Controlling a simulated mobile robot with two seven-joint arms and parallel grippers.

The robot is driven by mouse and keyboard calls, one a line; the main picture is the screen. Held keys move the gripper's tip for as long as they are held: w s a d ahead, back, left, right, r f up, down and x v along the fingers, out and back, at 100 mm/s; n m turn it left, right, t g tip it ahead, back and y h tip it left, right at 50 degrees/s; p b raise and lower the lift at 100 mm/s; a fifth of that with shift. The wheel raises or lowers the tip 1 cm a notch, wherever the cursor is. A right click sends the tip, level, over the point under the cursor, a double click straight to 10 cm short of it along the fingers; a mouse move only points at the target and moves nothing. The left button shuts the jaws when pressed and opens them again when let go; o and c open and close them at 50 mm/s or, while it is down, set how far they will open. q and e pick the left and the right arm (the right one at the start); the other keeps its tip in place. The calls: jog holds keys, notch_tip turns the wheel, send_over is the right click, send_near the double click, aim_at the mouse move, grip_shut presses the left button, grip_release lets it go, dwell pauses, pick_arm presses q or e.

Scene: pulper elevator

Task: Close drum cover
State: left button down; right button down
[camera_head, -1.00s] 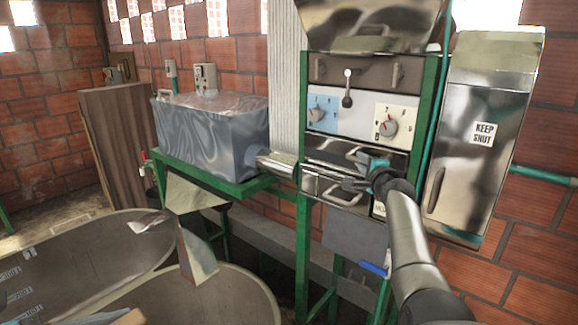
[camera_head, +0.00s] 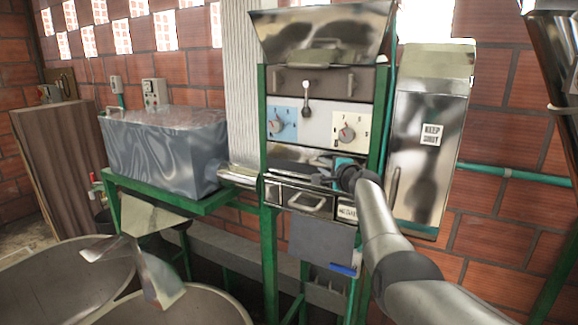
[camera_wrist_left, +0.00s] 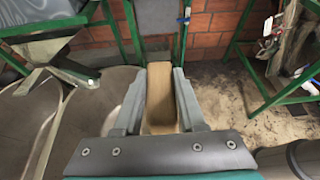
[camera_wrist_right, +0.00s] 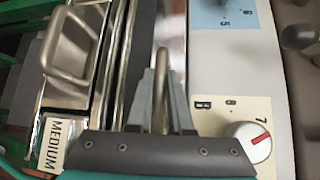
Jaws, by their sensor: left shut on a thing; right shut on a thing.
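The pulper (camera_head: 315,128) stands in a green frame. Its shiny drum cover (camera_head: 300,154) is a strip below the dial panel; my right arm hides part of it, and I cannot tell whether it is fully closed. My right gripper (camera_head: 347,173) is at the front of this strip. In the right wrist view, its fingers (camera_wrist_right: 161,95) are shut on a curved metal handle (camera_wrist_right: 163,62), beside the dial panel. My left gripper (camera_wrist_left: 160,100) is outside the head view; in its wrist view it is shut on a tan, wood-coloured block (camera_wrist_left: 160,92) above the floor.
Below the cover is a drawer (camera_head: 303,199) with its own handle and a MEDIUM label (camera_wrist_right: 57,143). A KEEP SHUT cabinet (camera_head: 432,140) stands right of the pulper. A grey motor housing (camera_head: 165,155) is at left. Large round tubs (camera_head: 50,290) fill the lower left.

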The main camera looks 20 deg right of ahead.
jog(key=c, duration=0.8)
grip_release()
jog(key=shift+w+d+r, duration=0.1)
jog(key=shift+c, duration=0.2)
pick_arm(q)
jog(key=shift+r+p, duration=1.05)
jog(key=shift+p, duration=0.05)
pick_arm(e)
jog(key=shift+s+a+r, duration=0.1)
jog(key=shift+s, duration=0.55)
jog(key=shift+s+a+r, duration=0.1)
jog(key=shift+s, duration=0.55)
pick_arm(q)
jog(key=shift+r, duration=0.25)
pick_arm(e)
jog(key=shift+s+a+r, duration=0.1)
jog(key=shift+s, duration=0.95)
jog(key=s+r, duration=0.1)
jog(key=s, duration=0.6)
jog(key=shift+a, duration=0.4)
jog(key=shift+s, duration=0.1)
